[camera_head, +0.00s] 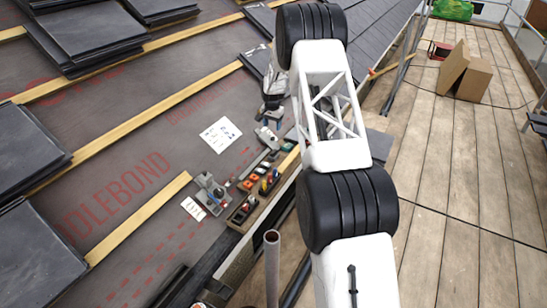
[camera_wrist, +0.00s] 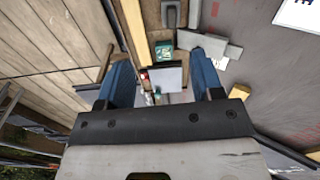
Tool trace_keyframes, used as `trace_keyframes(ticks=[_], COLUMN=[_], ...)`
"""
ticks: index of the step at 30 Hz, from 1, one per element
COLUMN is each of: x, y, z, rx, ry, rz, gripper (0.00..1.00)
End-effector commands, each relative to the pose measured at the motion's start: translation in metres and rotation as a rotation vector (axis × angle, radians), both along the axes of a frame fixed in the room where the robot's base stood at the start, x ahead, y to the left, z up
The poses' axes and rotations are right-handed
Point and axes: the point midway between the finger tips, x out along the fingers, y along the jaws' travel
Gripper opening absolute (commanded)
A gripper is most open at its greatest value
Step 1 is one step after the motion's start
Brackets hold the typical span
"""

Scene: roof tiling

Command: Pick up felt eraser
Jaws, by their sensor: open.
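My gripper (camera_head: 270,116) is open above the roof edge, near a row of small tools. In the wrist view its two blue fingers (camera_wrist: 160,66) are spread wide with nothing held between them. A flat grey block (camera_wrist: 166,77) shows below, in the gap between the fingers. I cannot tell whether it is the felt eraser. A small dark green item (camera_wrist: 163,52) lies just beyond it. In the head view a long wooden tray (camera_head: 236,221) holds several small coloured items, too small to identify, and no felt eraser can be made out for certain.
A grey tool (camera_head: 209,193) stands left of the tray. White printed sheets (camera_head: 221,134) lie on the dark underlay. Wooden battens (camera_head: 140,217) and stacks of dark slates (camera_head: 88,32) cover the roof. Cardboard boxes (camera_head: 472,80) stand on the plank deck at right.

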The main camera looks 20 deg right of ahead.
Motion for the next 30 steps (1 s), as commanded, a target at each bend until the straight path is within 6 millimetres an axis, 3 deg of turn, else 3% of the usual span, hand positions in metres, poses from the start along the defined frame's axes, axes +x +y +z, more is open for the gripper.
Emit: trace_keyframes(ticks=[1,9,15,21,30], x=[0.006,0.034,0.047,0.054,0.055], y=[-0.002,-0.012,-0.018,-0.021,-0.022], z=[-0.016,-0.087,-0.132,-0.154,-0.157], rx=[0.001,0.003,0.005,0.006,0.006], ry=[0.005,0.020,0.028,0.031,0.031], rz=[-0.009,-0.061,-0.093,-0.109,-0.112], gripper=[0.61,0.61,0.61,0.61,0.61])
